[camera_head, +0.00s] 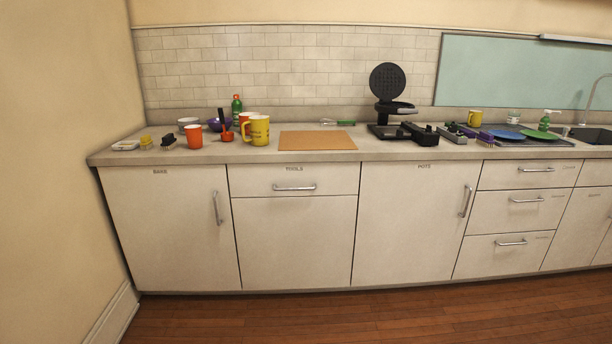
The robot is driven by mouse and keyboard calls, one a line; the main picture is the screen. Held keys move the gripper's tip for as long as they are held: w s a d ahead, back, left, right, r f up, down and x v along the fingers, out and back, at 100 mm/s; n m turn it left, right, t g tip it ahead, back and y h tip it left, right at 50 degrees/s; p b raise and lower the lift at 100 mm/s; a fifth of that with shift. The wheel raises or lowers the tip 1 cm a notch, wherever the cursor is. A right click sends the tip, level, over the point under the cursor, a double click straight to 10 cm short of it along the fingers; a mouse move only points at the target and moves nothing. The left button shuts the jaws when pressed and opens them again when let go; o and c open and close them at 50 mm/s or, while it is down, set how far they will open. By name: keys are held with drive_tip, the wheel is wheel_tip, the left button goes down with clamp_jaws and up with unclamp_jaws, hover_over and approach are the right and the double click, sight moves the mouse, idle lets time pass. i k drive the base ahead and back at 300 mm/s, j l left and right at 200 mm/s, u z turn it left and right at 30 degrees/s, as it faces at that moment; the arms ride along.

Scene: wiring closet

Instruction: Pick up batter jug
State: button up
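The batter jug, a yellow jug with dark lettering (260,130), stands upright on the counter left of centre. Its handle is on its left side. An orange cup partly shows behind it, and a small red-orange cup with a dark upright handle (227,137) stands just to its left. The lettering is too small to read surely, and the jug's inside is hidden. My gripper does not show in this view.
An orange-brown board (317,140) lies right of the jug. An open black waffle iron (388,82) stands further right, beside several dark items. The wood floor (330,318) before the cabinets is clear.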

sight(259, 125)
drive_tip(key=i, duration=1.95)
drive_tip(key=i+u, duration=0.2)
drive_tip(key=i, duration=0.25)
drive_tip(key=i+l+u, duration=0.2)
drive_tip(key=i, duration=0.2)
drive_tip(key=i+l+u, duration=0.2)
drive_tip(key=i, duration=0.25)
drive_tip(key=i+l+u, duration=0.25)
drive_tip(key=i, duration=0.15)
